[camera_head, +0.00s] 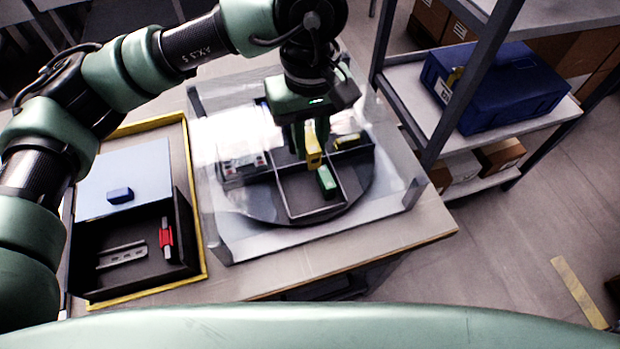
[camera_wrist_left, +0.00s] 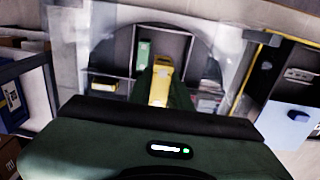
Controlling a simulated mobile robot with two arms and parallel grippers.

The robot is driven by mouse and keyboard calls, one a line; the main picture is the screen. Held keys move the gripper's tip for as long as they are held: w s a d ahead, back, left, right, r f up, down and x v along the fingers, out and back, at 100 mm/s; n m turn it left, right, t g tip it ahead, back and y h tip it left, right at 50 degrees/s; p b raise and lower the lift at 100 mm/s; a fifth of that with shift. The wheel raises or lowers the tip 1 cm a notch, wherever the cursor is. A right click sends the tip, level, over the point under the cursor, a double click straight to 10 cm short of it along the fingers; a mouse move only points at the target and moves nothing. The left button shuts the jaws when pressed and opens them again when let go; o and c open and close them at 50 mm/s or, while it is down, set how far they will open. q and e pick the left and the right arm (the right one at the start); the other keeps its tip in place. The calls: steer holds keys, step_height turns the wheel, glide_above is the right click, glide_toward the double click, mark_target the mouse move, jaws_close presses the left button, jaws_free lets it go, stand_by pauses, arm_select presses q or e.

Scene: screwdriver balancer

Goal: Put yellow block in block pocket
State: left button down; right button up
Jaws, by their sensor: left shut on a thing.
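My left gripper (camera_head: 306,150) is shut on a yellow block (camera_head: 313,150) above a round dark turntable tray (camera_head: 262,210) with divided pockets. The yellow block also shows in the left wrist view (camera_wrist_left: 161,80), held upright between the fingers over the dividers. A green block (camera_head: 326,182) lies in the front pocket. It also shows in the left wrist view (camera_wrist_left: 143,55). Another yellow item (camera_head: 347,141) lies in the pocket at the right. The block's height above the tray is hard to tell. My right gripper is out of view.
Clear, low walls (camera_head: 408,197) surround the tray. A yellow-edged tray (camera_head: 197,200) at left holds a dark bin with a red-and-grey tool (camera_head: 166,236) and a metal piece; a small blue block (camera_head: 120,195) rests on a light panel. A shelf with a blue crate (camera_head: 500,88) stands right.

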mark_target(310, 192)
arm_select(q)
step_height(310, 192, down, 12)
steer(key=shift+s+r+p, duration=0.1)
steer(key=shift+p, duration=0.7)
steer(key=shift+f, duration=0.2)
steer(key=shift+f+b, duration=0.1)
steer(key=shift+b, duration=0.2)
steer(key=c, duration=1.6)
jaws_free()
